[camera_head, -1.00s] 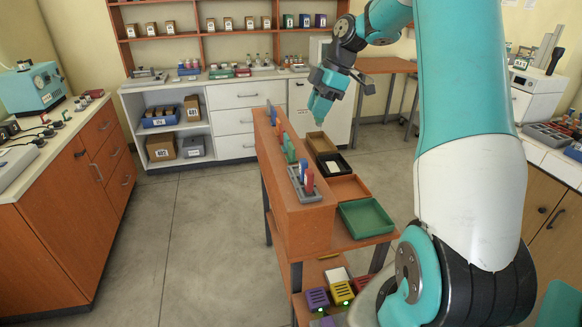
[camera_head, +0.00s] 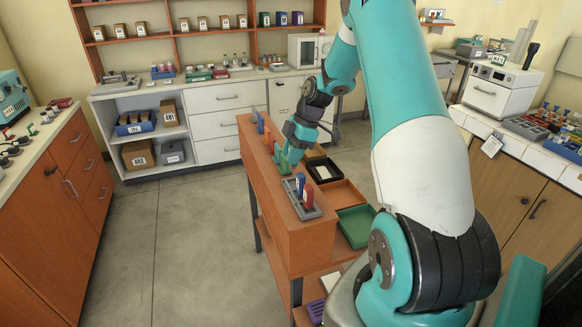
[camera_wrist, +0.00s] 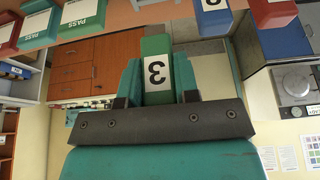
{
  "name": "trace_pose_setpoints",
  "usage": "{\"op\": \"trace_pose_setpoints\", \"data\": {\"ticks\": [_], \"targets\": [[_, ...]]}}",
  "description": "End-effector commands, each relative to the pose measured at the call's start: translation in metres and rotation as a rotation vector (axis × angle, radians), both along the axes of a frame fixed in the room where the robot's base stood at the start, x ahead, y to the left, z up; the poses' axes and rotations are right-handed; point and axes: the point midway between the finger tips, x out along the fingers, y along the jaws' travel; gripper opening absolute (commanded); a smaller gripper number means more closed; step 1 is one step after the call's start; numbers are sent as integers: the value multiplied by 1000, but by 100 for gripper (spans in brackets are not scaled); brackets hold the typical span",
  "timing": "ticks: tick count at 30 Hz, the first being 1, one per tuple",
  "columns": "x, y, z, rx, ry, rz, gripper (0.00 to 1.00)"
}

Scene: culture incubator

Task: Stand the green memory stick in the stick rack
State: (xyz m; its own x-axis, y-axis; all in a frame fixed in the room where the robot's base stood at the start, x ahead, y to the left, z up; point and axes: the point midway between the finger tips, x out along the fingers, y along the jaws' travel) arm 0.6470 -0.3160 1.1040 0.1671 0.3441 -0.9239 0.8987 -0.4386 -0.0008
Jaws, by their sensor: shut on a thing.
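In the head view my gripper (camera_head: 288,160) is low over the orange raised shelf. The grey stick rack (camera_head: 312,212) sits on the near end of that shelf, just in front of my gripper. A blue stick (camera_head: 300,183) and a red stick (camera_head: 308,196) stand in it. Whether the held stick touches anything is unclear.
The orange shelf (camera_head: 300,240) carries several coloured pieces, including a blue one (camera_head: 261,123). Below, to its right, are a green tray (camera_head: 356,226), an orange tray (camera_head: 341,195) and a black tray (camera_head: 323,170). Floor to the left is clear.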

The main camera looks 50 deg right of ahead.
Motion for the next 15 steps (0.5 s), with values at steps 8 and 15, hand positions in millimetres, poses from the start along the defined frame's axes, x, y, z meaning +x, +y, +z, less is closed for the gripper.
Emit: {"op": "trace_pose_setpoints", "data": {"ticks": [8,15], "targets": [[0,2,-30,1,2,3,7],[1,3,-60,0,0,4,7]]}}
